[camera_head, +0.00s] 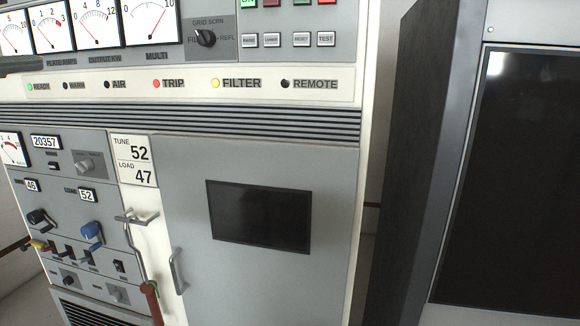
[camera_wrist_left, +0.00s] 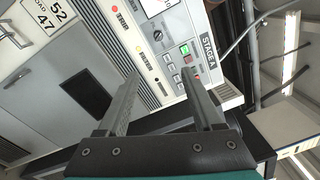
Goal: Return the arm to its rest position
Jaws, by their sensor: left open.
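My left gripper (camera_wrist_left: 165,98) shows in the left wrist view with its two fingers apart and nothing between them. The transmitter rack lies beyond the fingers, tilted in that view, and no finger visibly touches it. My right gripper is in no view.
The rack door (camera_head: 190,200) with a dark window (camera_head: 258,215) is closed. A metal handle (camera_head: 178,271) and a red-handled lever (camera_head: 151,300) stick out at lower left. A blue knob (camera_head: 91,232) is on the left panel. A dark-screened cabinet (camera_head: 515,180) stands at right.

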